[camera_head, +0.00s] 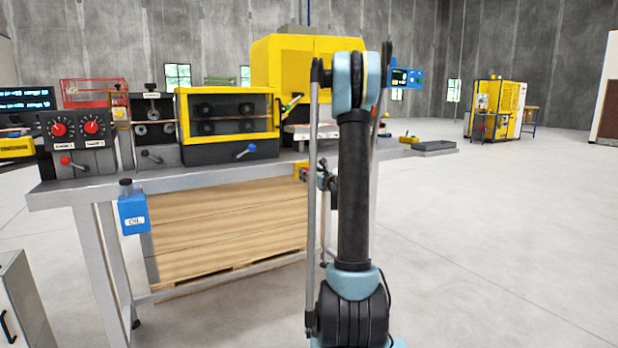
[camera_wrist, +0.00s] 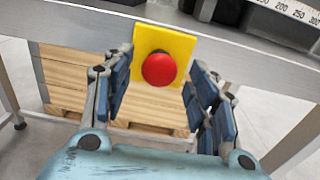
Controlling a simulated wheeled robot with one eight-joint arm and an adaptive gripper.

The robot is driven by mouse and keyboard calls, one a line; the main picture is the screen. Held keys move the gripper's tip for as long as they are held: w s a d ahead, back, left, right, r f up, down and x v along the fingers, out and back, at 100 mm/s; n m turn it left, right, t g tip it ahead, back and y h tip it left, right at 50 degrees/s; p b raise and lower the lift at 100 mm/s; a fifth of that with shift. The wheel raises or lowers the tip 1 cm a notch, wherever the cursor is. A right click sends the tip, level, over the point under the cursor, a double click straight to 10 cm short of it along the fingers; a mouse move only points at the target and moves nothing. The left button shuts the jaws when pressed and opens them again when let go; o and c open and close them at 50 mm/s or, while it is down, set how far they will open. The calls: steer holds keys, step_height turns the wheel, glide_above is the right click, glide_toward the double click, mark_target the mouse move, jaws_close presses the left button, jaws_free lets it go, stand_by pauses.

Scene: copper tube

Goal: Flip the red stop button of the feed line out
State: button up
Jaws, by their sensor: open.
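The red stop button (camera_wrist: 159,69) shows in the wrist view, a round red head on a yellow plate (camera_wrist: 180,42) at the front edge of the bench. My gripper (camera_wrist: 165,90) is open, with one blue-padded finger to the left of the button and one to the right. The button lies between the fingers in the picture; I see no finger touching it.
The bench edge (camera_wrist: 230,52) runs just behind the plate. A blue oil bottle (camera_head: 134,214) hangs at the bench's left front. A yellow-framed machine (camera_head: 228,117) stands on top.

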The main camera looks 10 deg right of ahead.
steer(key=v, duration=1.1)
steer(key=shift+s, duration=0.35)
steer(key=shift+d, duration=0.1)
steer(key=s+a+f+n+g, duration=0.3)
steer(key=s+a+n+g, duration=0.1)
steer(key=s+a+n, duration=0.5)
steer(key=s+a+f+n+g, duration=0.3)
steer(key=s+a+n+g, duration=0.25)
steer(key=s+n, duration=0.45)
steer(key=s+d+f+n+g+h, duration=0.1)
steer(key=s+d+f+n+h, duration=0.1)
steer(key=s, duration=0.6)
steer(key=s+d+f+n+g+h, duration=0.2)
steer(key=s+f+n, duration=0.3)
steer(key=s, duration=0.3)
steer(key=s+d+f+n+g+h, duration=0.2)
steer(key=s+n, duration=0.4)
steer(key=s, duration=0.3)
steer(key=shift+f, duration=0.65)
